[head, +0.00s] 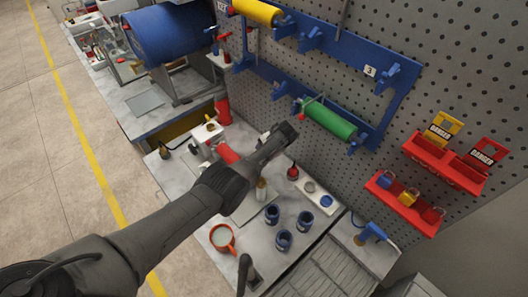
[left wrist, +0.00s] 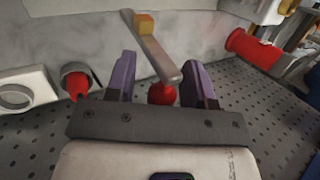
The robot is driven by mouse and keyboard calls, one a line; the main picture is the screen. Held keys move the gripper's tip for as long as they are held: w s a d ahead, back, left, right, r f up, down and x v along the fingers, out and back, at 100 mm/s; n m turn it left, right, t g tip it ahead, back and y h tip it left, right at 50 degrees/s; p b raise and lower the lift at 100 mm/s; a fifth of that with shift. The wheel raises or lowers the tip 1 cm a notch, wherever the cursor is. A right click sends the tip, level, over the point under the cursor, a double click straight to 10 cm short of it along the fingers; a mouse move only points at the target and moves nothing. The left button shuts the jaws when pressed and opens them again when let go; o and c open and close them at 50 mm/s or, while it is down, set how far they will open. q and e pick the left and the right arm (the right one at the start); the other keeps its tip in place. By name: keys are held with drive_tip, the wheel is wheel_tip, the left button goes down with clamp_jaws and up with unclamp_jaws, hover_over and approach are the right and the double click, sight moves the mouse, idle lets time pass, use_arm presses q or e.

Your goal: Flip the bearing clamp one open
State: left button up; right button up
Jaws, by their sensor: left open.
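My left gripper (head: 287,130) reaches from the left across the bench to the pegboard, close to the left end of the green roller (head: 328,119). In the left wrist view, its two purple-grey fingers (left wrist: 160,84) stand apart. A grey lever bar (left wrist: 152,48) with a yellow block at its far end runs between them. A red ball knob (left wrist: 161,93) sits between the fingers with gaps at both sides. In the head view, a small red knob (head: 300,117) shows beside the gripper tip; I take it as the clamp's knob. The clamp itself is mostly hidden. My right gripper is not in view.
A blue rack (head: 402,105) on the pegboard holds a yellow roller (head: 257,12) above. Red lock holders (head: 444,164) hang at the right.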

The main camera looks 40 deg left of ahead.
use_arm(q)
drive_tip(key=p+v, duration=0.1)
drive_tip(key=v, duration=0.2)
drive_tip(key=shift+r, duration=0.1)
drive_tip(key=w+d+b, duration=0.2)
drive_tip(key=d+b, duration=0.2)
drive_tip(key=d, duration=0.7)
drive_tip(key=shift+w+d, duration=0.3)
drive_tip(key=shift+d, duration=0.1)
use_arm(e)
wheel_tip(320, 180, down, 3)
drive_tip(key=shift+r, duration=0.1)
